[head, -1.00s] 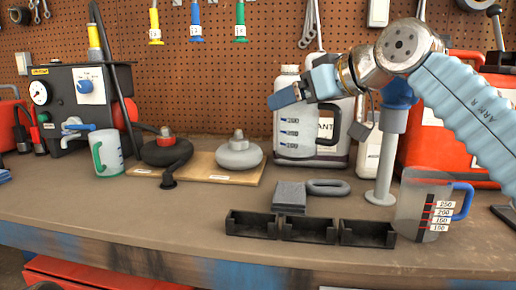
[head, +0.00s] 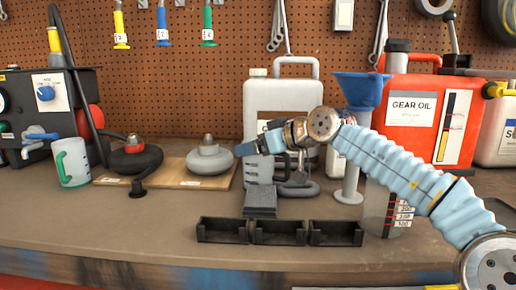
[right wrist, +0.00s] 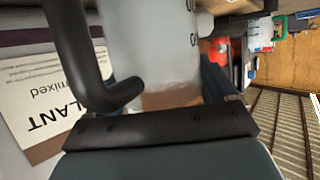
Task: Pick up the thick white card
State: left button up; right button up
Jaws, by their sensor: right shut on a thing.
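I cannot make out a thick white card for certain; a pale strip (head: 350,288) is cut off at the bottom edge of the head view. My right gripper (head: 247,148) is shut on the rim of a small translucent measuring jug (head: 260,168) with a dark handle. The jug hangs below the fingers, in front of the white coolant can (head: 285,97) and behind a dark grey stack (head: 262,198). In the right wrist view the jug (right wrist: 150,40) shows beyond a dark finger bar (right wrist: 160,127). I cannot tell whether its base touches the bench. My left gripper is out of view.
Several black bins (head: 278,233) line the front of the bench (head: 130,225). A grey ring (head: 298,190) lies behind them. A blue funnel (head: 362,92) and a red gear oil can (head: 425,115) stand right. A wooden board (head: 195,180) with two weights is left. Bench front left is clear.

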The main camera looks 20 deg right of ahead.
jog(key=o, duration=1)
jog(key=shift+f, duration=0.1)
jog(key=shift+c, duration=0.2)
jog(key=shift+o, duration=1.1)
